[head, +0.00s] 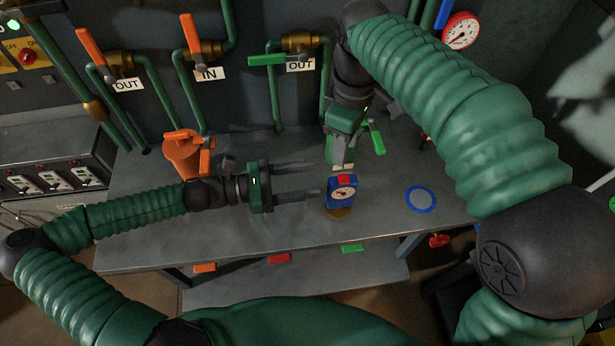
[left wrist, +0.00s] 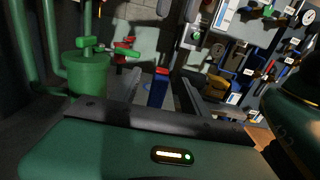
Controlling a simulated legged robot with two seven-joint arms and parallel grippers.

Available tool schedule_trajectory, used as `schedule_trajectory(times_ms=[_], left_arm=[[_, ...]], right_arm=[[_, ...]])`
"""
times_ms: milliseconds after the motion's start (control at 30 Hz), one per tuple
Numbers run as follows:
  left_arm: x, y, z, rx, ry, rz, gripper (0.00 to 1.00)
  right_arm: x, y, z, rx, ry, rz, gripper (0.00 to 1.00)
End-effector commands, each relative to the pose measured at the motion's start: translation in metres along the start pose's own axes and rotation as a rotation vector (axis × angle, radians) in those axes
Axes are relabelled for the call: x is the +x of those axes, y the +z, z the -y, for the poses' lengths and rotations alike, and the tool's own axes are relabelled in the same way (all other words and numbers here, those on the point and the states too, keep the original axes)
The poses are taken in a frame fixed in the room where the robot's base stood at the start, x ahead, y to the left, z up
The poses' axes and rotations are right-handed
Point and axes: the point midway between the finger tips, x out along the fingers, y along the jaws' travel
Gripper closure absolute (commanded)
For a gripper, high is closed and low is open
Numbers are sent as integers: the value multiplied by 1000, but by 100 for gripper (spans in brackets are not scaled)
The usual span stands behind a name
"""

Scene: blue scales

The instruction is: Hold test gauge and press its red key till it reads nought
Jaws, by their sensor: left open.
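The test gauge (head: 342,196) is a small blue block with a white dial and a red key (head: 344,179) on top. It stands upright on a round brownish base on the bench. My left gripper (head: 314,180) is open, its two fingers pointing right at the gauge from its left side, a little apart from it. In the left wrist view the gauge (left wrist: 158,90) shows between the fingers, red on top. My right gripper (head: 343,165) points down just above and behind the red key. Whether its fingers are open or touching the key is not clear.
An empty blue ring (head: 421,199) is marked on the bench (head: 230,232) to the right. An orange funnel-like fitting (head: 182,152) stands at the back left. Pipes with OUT and IN labels and lever valves line the wall. Orange, red and green tabs sit along the front edge.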

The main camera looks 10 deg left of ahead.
Motion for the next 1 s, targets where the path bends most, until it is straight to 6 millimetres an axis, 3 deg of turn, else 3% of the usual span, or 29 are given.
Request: schedule_trajectory(times_ms=[300,633,1000], left_arm=[[4,-71,2,0,-4,-2,47],[66,-71,3,3,-9,-1,47],[77,-72,3,5,-7,-5,47]], right_arm=[[0,3,-2,1,0,-3,64],[0,0,0,1,0,0,64],[0,2,0,1,1,-1,64]])
